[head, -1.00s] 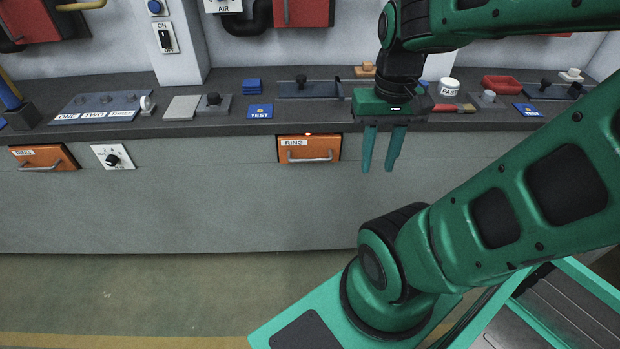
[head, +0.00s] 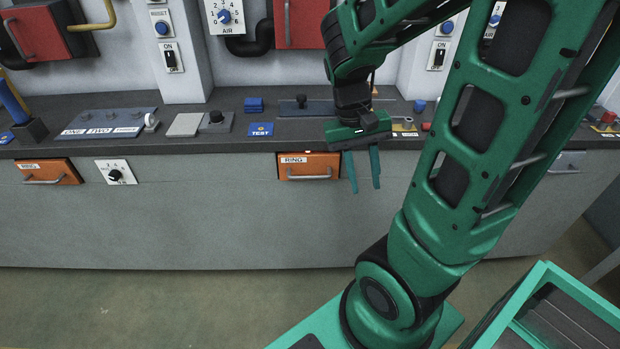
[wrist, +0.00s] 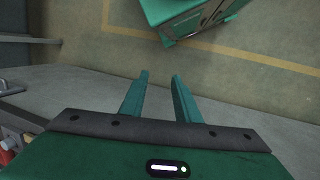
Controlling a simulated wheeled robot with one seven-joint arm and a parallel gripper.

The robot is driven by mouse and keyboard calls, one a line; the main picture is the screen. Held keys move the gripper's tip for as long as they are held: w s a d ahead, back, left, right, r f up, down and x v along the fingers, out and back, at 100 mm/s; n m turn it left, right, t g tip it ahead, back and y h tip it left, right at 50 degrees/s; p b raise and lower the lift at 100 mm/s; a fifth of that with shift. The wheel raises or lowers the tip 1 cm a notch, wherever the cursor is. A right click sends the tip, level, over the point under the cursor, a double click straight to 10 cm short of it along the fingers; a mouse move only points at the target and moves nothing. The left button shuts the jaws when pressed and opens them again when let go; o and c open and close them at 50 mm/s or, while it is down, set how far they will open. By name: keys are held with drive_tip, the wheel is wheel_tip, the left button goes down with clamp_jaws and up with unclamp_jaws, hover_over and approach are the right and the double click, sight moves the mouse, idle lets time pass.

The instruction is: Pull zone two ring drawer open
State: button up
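An orange drawer (head: 309,166) labelled RING, with a grey bar handle (head: 309,177), sits in the front of the counter, near the middle of the head view. It looks shut. A second orange drawer (head: 47,172) with a handle is at the far left; its label is hard to read now. My gripper (head: 366,188) points down in front of the counter, just right of the middle drawer and apart from its handle. Its two fingers are spread with nothing between them, as the wrist view (wrist: 160,76) also shows. No drawer handle is between the fingers.
The dark counter top (head: 230,149) carries a blue TEST block (head: 260,129), a panel marked ONE and TWO (head: 105,123) and other small items. A white dial plate (head: 116,172) is between the drawers. The floor (head: 170,300) in front is clear.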

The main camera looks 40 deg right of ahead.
drive_tip(key=w+f+g+h, duration=0.2)
drive_tip(key=w+f+h, duration=0.1)
drive_tip(key=w+f, duration=0.3)
drive_tip(key=n+t+h, duration=0.7)
drive_tip(key=t+h, duration=0.1)
drive_tip(key=h, duration=0.7)
approach(312, 177)
drive_tip(key=x, duration=1)
drive_tip(key=shift+w+d+f, duration=0.25)
drive_tip(key=shift+d+f, duration=0.05)
drive_tip(key=shift+c, duration=0.2)
clamp_jaws()
